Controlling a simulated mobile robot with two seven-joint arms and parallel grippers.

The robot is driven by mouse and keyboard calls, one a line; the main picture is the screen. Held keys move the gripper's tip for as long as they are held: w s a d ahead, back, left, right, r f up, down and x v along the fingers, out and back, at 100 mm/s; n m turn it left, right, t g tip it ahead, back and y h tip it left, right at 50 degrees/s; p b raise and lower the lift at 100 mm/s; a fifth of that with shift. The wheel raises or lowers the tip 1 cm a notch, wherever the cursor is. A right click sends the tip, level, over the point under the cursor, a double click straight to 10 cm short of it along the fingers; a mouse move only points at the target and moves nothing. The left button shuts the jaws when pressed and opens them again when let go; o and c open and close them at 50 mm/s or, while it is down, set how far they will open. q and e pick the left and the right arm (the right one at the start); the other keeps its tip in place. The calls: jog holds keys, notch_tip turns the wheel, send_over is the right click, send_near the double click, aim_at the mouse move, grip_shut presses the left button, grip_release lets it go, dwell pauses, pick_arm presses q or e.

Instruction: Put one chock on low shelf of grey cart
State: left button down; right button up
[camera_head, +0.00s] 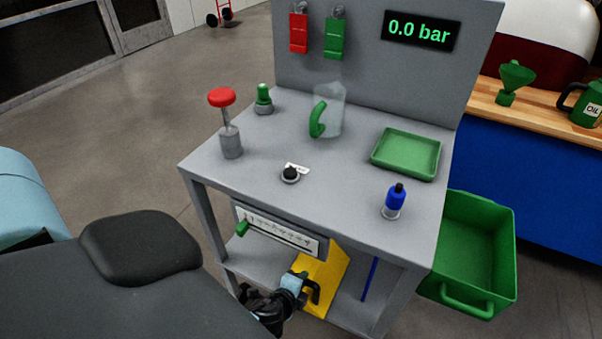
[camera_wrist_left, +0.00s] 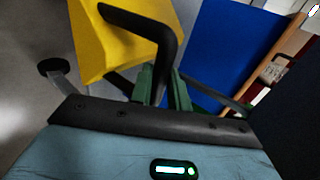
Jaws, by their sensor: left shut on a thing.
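The yellow chock (camera_head: 330,276), with a black handle (camera_head: 313,291), is at the low shelf (camera_head: 258,262) of the grey cart (camera_head: 255,155). Part of it is hidden under the cart top and panel. My left gripper (camera_head: 304,285) is at the cart's front opening, shut on the handle. In the left wrist view the chock (camera_wrist_left: 105,50) fills the upper left, and its handle (camera_wrist_left: 168,35) runs down between the fingers of my left gripper (camera_wrist_left: 163,88). I cannot tell whether the chock touches the shelf. My right gripper is not in view.
A lever panel (camera_head: 278,232) hangs under the cart top, just above my left gripper. A thin blue rod (camera_head: 370,278) stands right of the chock. A green bin (camera_head: 490,240) sits at the cart's right. The low shelf looks bare left of the chock.

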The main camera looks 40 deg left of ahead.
pick_arm(q)
jog(key=shift+f, duration=0.2)
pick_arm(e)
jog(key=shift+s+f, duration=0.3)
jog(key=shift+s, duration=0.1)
pick_arm(q)
jog(key=shift+s+f+b, duration=0.15)
jog(key=shift+f+b, duration=0.1)
jog(key=shift+b, duration=0.1)
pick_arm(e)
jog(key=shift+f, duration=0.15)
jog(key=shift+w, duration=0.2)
pick_arm(q)
jog(key=c, duration=1.3)
grip_release()
jog(key=shift+f, duration=0.15)
jog(key=shift+o, duration=0.2)
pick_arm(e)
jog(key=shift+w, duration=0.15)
pick_arm(q)
jog(key=shift+o, duration=0.8)
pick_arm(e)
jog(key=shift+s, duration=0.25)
